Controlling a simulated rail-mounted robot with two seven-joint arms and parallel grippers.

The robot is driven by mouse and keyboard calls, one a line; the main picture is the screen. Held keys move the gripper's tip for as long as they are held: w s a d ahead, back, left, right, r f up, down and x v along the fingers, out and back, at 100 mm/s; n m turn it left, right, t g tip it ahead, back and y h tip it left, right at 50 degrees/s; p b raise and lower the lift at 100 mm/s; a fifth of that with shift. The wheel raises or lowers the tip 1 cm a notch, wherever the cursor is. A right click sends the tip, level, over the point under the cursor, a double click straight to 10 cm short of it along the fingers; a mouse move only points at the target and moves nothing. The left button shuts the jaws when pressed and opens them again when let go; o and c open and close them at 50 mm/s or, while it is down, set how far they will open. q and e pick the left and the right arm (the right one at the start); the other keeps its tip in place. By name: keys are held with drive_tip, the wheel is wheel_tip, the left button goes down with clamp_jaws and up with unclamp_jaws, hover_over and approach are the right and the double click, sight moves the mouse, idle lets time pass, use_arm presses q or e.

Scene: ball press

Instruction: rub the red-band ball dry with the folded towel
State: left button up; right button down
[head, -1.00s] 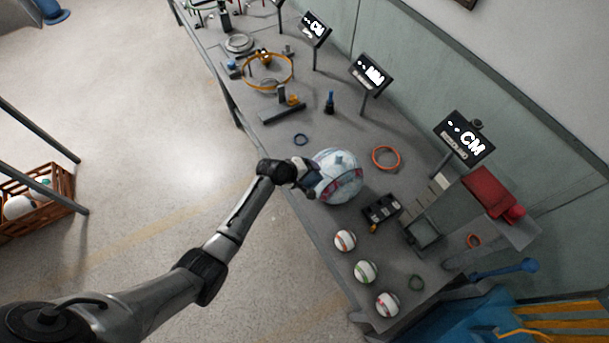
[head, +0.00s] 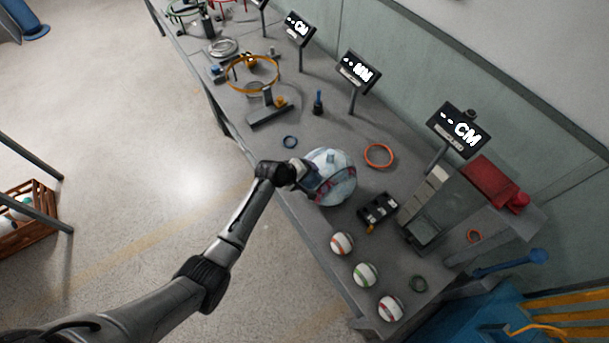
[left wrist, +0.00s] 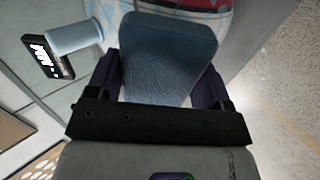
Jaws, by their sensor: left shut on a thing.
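A large white ball (head: 338,165) with pale blue patches and red markings sits on the grey bench, near its left edge. It also shows at the top of the left wrist view (left wrist: 222,8). My left gripper (head: 306,177) is at the ball's left side. It is shut on a folded blue-grey towel (left wrist: 170,55), which lies between its two fingers and in front of the ball. The gripper hides part of the ball, and I cannot tell how firmly the towel touches it. My right gripper is not in view.
Three small banded balls, orange (head: 342,243), green (head: 365,274) and red (head: 390,308), sit on the near end of the bench (head: 330,262).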

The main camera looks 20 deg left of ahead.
use_arm(q)
drive_tip(key=shift+w+d+f+b, duration=0.2)
drive_tip(key=shift+w+f+b, duration=0.15)
drive_tip(key=shift+f+b, duration=0.2)
idle(0.5)
drive_tip(key=shift+r, duration=0.1)
